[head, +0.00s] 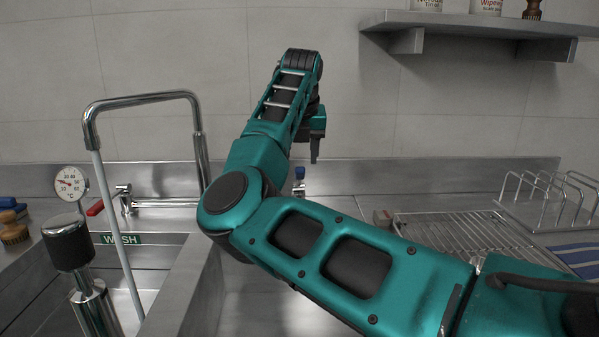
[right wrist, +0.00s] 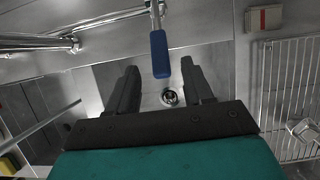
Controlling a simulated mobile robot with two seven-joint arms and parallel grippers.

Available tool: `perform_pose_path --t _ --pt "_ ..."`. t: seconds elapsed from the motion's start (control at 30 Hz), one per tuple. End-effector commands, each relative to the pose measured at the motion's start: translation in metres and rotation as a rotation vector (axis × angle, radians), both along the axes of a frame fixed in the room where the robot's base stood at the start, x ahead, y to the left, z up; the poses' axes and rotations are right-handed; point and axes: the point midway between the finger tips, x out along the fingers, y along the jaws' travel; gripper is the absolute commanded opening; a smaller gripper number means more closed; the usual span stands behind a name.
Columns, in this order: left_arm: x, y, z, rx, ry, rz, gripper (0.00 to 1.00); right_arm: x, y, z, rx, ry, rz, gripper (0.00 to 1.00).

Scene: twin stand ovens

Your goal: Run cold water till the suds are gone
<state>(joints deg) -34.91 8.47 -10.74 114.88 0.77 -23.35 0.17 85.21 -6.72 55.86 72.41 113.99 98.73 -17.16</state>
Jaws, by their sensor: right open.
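A blue tap handle (head: 299,172) shows at the back of the right-hand sink (head: 262,307), just below my right gripper (head: 315,148). In the right wrist view the blue handle (right wrist: 159,54) lies between the spread fingers of my right gripper (right wrist: 159,68), with gaps on both sides. The right gripper is open and empty. Beyond the handle is the drain (right wrist: 169,97) of the sink basin. I see no running water and cannot make out any suds; my arm hides much of the basin. My left gripper is not in view.
A red tap handle (head: 95,208) and a tall bent spout (head: 140,98) stand at the left sink, marked WASH (head: 120,239). A dial thermometer (head: 70,183) is at far left. A wire rack (head: 470,238) lies right. A shelf (head: 480,25) hangs above.

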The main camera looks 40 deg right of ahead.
Motion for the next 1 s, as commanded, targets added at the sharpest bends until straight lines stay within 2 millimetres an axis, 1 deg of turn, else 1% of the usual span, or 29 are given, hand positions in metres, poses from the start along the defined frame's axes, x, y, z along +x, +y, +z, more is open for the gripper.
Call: perform_pose_path --t 0.03,0.1,0.2,0.3,0.47,0.7,1.0 --pt "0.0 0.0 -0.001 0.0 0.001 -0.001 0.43 0.003 -0.003 -0.011 0.0 0.004 0.001 0.51" --pt "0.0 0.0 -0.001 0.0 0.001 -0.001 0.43 0.006 -0.006 -0.022 -0.001 0.002 0.0 0.51" --pt "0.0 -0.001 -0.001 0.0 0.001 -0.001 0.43 0.011 -0.01 -0.036 -0.001 0.003 -0.001 0.51" --pt "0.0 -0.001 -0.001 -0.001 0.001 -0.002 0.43 0.014 -0.012 -0.044 -0.001 0.001 0.0 0.51" --pt "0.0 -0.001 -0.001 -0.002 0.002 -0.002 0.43 0.016 -0.014 -0.051 -0.001 0.0 0.0 0.51" --pt "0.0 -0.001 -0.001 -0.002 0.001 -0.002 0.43 0.016 -0.014 -0.051 -0.001 0.0 0.0 0.51" --pt "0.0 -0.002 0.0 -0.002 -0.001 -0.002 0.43 0.016 -0.014 -0.05 -0.002 -0.001 -0.001 0.22"
